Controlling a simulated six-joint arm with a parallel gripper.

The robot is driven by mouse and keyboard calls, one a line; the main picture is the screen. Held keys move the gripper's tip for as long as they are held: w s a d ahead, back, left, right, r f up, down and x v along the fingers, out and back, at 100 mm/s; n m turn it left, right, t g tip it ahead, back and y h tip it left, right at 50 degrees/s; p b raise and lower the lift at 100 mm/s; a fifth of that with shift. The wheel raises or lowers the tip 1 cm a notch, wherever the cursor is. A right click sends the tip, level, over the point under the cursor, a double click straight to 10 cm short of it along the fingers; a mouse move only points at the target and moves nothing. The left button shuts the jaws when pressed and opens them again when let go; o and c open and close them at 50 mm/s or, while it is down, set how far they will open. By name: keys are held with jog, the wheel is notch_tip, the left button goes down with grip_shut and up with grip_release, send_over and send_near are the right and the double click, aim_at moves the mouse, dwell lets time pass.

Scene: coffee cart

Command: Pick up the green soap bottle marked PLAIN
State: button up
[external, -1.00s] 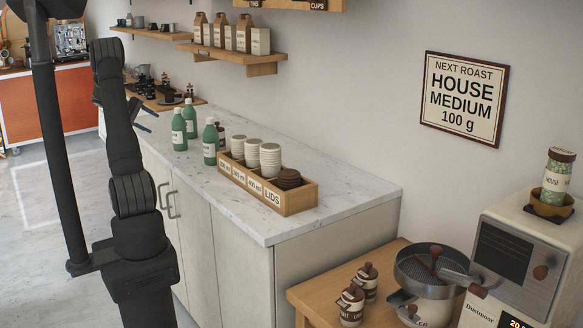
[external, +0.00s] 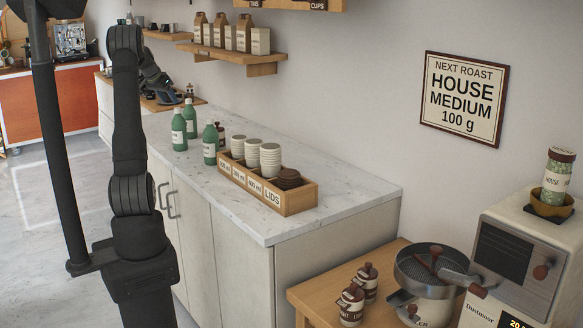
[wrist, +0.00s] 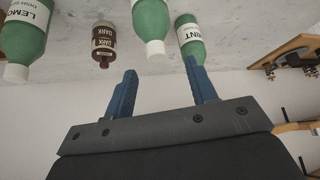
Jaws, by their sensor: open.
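Three green soap bottles with white caps stand on the counter: a rear one (external: 190,119), a left one (external: 178,131) and a front one (external: 210,143). Their labels are too small to read in the external view. The wrist view shows bottles upside down: one marked LEMON (wrist: 27,30), one whose label ends in INT (wrist: 191,40), and a middle one (wrist: 151,20) whose label is out of sight. I cannot read PLAIN anywhere. My gripper (wrist: 160,67) is open and empty, its blue fingers apart from the bottles. Externally, my gripper (external: 182,97) is beyond the bottles, above the counter.
A brown bottle marked DARK (wrist: 103,42) stands among the green ones. A wooden box (external: 297,203) with cups and lids stands to the right of the bottles. Wall shelves (external: 240,57) hang behind. The counter's front right part (external: 262,226) is bare.

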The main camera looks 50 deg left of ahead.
aim_at(177, 108)
jog(key=x, duration=0.4)
jog(key=shift+f, duration=0.1)
jog(key=x, duration=0.5)
jog(key=shift+w+d, duration=0.2)
jog(key=shift+w, duration=0.15)
grip_shut()
